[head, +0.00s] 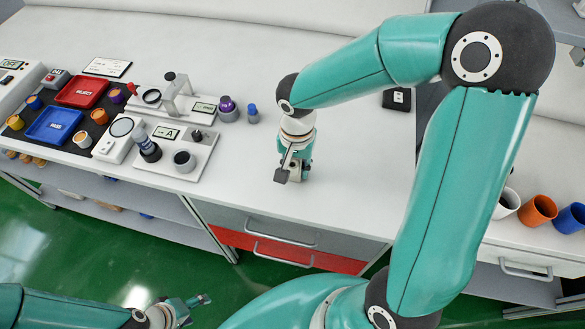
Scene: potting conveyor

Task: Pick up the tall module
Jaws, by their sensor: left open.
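A tall cylinder, grey-blue above with a black lower part (147,147), stands on the left part of the white bench, beside the white plate marked A; it looks like the tall module. My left gripper (197,308) is at the bottom left, over the green floor in front of the bench. It is open and empty, far from the cylinder. My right gripper (285,174) points down over the middle of the bench, to the right of the cylinder. Its fingers are seen from above and partly hidden, so their opening is unclear.
A red REJECT tray (82,92) and a blue PASS tray (53,126) lie at left among small coloured pieces. A purple-topped piece (228,110) and small blue bottle (253,114) stand near the centre. Orange (538,209) and blue cups stand at right. The bench back is clear.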

